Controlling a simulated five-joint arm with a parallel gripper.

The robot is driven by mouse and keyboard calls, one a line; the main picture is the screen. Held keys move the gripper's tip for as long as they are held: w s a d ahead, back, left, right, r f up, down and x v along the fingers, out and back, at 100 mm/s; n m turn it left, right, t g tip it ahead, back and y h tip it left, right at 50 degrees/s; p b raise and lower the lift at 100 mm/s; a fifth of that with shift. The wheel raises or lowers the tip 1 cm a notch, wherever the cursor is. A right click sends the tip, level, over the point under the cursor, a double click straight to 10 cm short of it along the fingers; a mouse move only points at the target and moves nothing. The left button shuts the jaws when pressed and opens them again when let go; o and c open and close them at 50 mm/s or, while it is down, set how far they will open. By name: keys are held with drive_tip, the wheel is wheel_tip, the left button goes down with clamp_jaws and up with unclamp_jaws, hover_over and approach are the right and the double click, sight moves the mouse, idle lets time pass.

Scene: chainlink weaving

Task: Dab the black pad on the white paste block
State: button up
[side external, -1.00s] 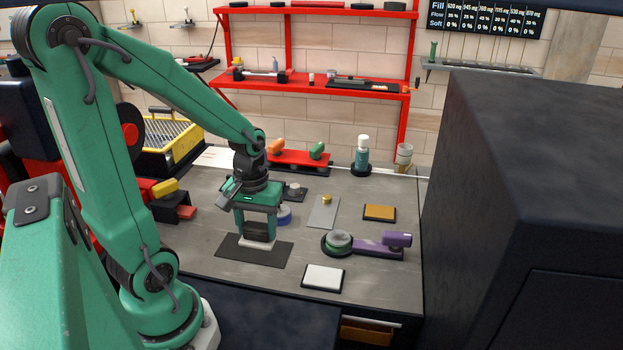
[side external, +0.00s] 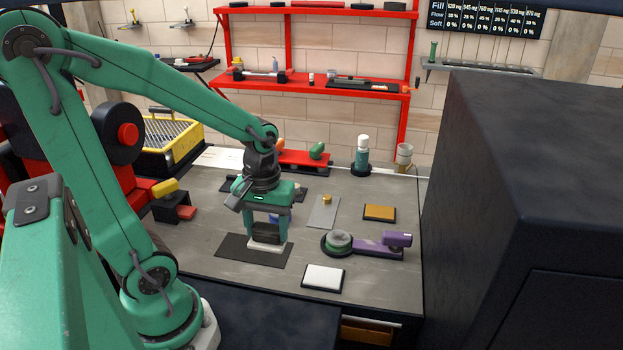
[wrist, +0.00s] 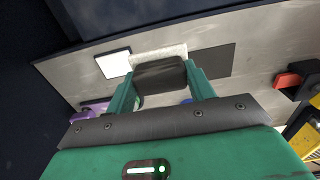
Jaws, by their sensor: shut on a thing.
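My gripper (side external: 267,222) is shut on the black pad (side external: 266,232), a dark block with a pale, fuzzy layer on its underside. In the wrist view the pad (wrist: 160,76) sits between the green fingers. The pad is at the right part of a flat dark mat (side external: 238,249); I cannot tell whether its underside touches the mat. The white paste block (side external: 323,276) lies in a thin dark frame near the table's front edge, to the right of the pad and apart from it. It also shows in the wrist view (wrist: 114,64), left of the pad.
A purple tool with a round green-grey head (side external: 370,246) lies right of my gripper, behind the paste block. An orange block (side external: 379,212) and a grey plate with a brass knob (side external: 323,211) lie farther back. Bare table separates the mat from the paste block.

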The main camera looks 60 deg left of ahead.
drive_tip(key=o, duration=0.4)
drive_tip(key=c, duration=0.3)
drive_tip(key=shift+w+d, duration=0.15)
drive_tip(key=shift+w, duration=0.35)
drive_tip(key=w+d+f, duration=0.3)
drive_tip(key=w+d, duration=0.2)
drive_tip(key=w, duration=0.4)
drive_tip(key=shift+d, duration=0.3)
